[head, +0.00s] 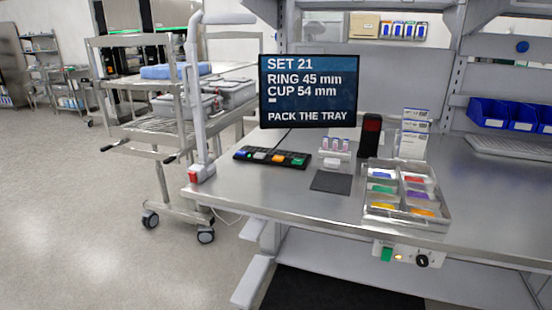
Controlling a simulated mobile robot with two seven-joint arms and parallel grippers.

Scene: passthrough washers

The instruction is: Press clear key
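A black key panel (272,158) lies on the left part of the steel bench, in front of the screen. It carries a row of small coloured keys: blue at the left, then pale, orange and green ones toward the right. Key labels are too small to read, so I cannot tell which is the clear key. The dark screen (308,91) behind it reads "SET 21, RING 45 mm, CUP 54 mm, PACK THE TRAY". Neither of my grippers is in view.
A pale post (196,90) rises at the bench's left corner, left of the keys. A dark mat (330,181) and a tray (406,218) with coloured packets lie right of the panel. The bench front (260,192) before the keys is clear.

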